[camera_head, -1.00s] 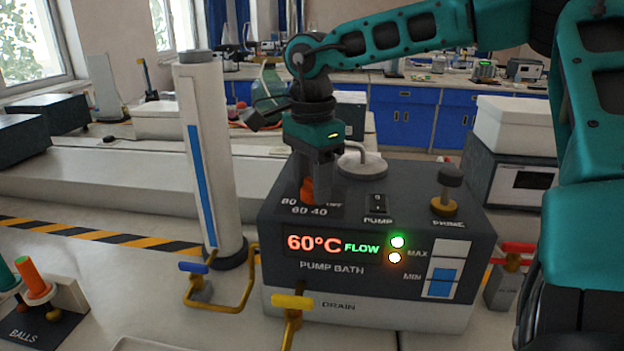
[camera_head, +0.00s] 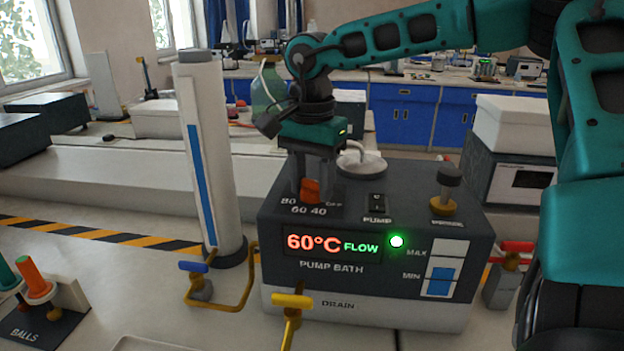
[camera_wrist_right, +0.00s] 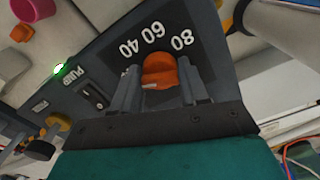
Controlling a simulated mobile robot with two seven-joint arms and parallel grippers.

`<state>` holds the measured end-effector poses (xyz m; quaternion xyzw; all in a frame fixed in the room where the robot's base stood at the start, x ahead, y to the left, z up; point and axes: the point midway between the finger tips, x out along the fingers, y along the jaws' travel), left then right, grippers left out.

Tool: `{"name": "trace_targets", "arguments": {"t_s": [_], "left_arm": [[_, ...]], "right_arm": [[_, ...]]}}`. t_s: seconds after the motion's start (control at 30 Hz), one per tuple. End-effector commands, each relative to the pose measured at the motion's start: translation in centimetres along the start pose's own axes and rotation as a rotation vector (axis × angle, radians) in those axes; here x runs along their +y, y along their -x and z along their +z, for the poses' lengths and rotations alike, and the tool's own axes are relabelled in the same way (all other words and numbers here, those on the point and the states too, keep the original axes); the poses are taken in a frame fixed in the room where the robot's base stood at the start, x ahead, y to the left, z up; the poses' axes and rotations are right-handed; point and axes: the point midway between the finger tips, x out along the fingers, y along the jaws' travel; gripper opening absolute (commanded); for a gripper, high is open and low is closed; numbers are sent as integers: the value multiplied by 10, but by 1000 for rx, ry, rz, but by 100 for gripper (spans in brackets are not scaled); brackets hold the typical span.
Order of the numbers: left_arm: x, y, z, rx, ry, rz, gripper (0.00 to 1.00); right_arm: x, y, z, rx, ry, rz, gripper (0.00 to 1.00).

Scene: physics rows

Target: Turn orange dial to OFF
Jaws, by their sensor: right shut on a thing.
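The orange dial (camera_head: 310,190) sits on the sloped top of the dark pump bath (camera_head: 390,294), at its left, among the marks 80, 60, 40 and OFF. My right gripper (camera_head: 312,188) points down from above with its fingers on either side of the dial, shut on it. In the right wrist view the dial (camera_wrist_right: 160,72) shows between the two fingers, with a pale pointer mark on its near side; the OFF label is hidden there. The display (camera_head: 332,244) reads 60°C FLOW with one green light lit. My left gripper is not in view.
A pump switch (camera_head: 376,202) and a yellow-based knob (camera_head: 446,190) are right of the dial. A tall white column (camera_head: 208,160) stands to the left. A yellow drain valve (camera_head: 291,302), blue valve (camera_head: 194,268) and red valve (camera_head: 516,248) surround the bath.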

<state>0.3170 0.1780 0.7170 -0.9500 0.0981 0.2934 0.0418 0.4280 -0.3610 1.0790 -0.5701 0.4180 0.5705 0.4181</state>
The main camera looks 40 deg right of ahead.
Motion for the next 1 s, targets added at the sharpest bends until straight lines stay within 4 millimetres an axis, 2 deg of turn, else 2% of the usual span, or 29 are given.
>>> {"name": "trace_targets", "arguments": {"t_s": [0.2,0.23,0.5,0.77,0.87,1.0], "left_arm": [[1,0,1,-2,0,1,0],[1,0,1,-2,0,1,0],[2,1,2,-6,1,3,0],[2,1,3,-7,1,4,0],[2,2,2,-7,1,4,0],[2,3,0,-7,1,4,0]], "right_arm": [[-1,1,0,2,2,-3,13],[-1,1,0,2,2,-3,45],[0,0,0,1,1,-1,69],[0,2,0,1,0,-1,69],[-1,11,0,2,-1,-3,69],[-1,37,0,3,-1,-5,69]]}}
